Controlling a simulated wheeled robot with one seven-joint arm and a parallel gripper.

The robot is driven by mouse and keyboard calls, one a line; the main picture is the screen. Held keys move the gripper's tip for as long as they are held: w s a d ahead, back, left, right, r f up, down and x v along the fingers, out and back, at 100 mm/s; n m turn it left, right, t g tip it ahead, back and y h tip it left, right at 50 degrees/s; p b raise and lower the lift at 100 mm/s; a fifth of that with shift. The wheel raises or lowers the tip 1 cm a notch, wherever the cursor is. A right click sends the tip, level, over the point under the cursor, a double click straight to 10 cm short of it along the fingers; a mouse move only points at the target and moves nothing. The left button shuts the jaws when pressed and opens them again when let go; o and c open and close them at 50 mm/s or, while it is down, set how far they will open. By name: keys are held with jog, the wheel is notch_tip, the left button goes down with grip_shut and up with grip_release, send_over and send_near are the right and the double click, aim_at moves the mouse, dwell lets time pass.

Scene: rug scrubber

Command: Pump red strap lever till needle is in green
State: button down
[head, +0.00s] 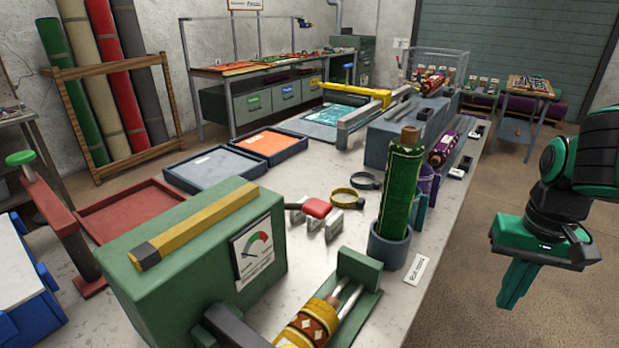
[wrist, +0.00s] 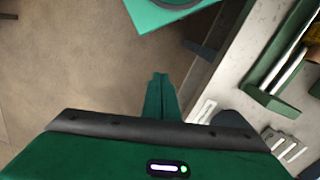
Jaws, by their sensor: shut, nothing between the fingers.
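A green box (head: 190,255) stands at the front of the bench with a white dial gauge (head: 257,252) on its face. The dial has a green and red arc; the needle is too small to read surely. A red grip (head: 317,208) lies on the bench behind the box, by pale metal brackets; I cannot tell whether it is the strap lever. A red post (head: 62,215) with a green knob stands at the far left. My gripper (head: 515,292) is shut and empty, pointing down over the floor right of the bench, apart from everything. Its fingers also show in the wrist view (wrist: 159,80).
A patterned roll (head: 308,326) lies in a green cradle at the bench front. A green bottle-like roll (head: 402,185) stands upright in a grey cup (head: 389,245) near the right edge. Trays (head: 216,168) lie farther back. The floor (head: 455,290) around my gripper is clear.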

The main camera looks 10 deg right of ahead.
jog(key=shift+d, duration=0.2)
jog(key=w+a+r+n, duration=0.2)
jog(key=w+r+n, duration=0.4)
notch_tip(320, 180, up, 19)
jog(key=n, duration=2.7)
send_over(318, 204)
jog(key=shift+r, duration=0.2)
notch_tip(318, 204, down, 14)
jog(key=shift+f, duration=0.1)
